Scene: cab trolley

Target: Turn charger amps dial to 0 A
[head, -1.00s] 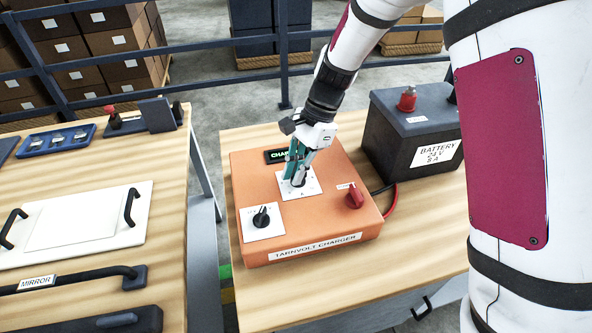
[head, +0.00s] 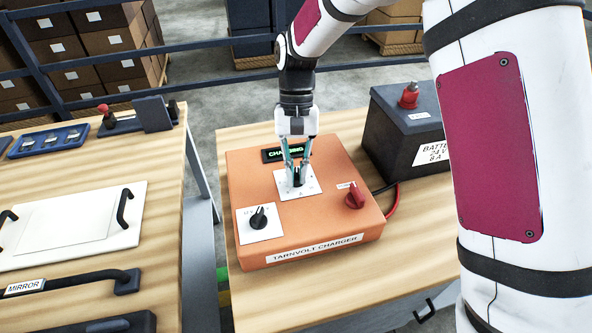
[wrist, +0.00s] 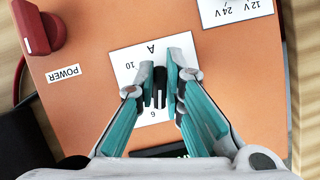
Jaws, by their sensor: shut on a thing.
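The orange charger (head: 330,222), labelled TARNVOLT CHARGER, sits on the wooden bench. Its amps dial (wrist: 160,86) is a black knob on a white plate (wrist: 184,46) marked A, with 10 and 6 legible in the wrist view. My gripper (head: 297,178) reaches down from above and is shut on the amps dial, one teal-sided finger on each side. The gripper (wrist: 160,88) hides part of the dial and of its scale, so I cannot read which mark the dial points to.
A black voltage knob (head: 259,218) is at the charger's front left, marked 12 V and 24 V. A red power knob (head: 355,197) is at its right. The lit display (head: 286,154) reads CHARGING. A dark battery (head: 405,135) stands behind right. A second bench (head: 160,215) is at left.

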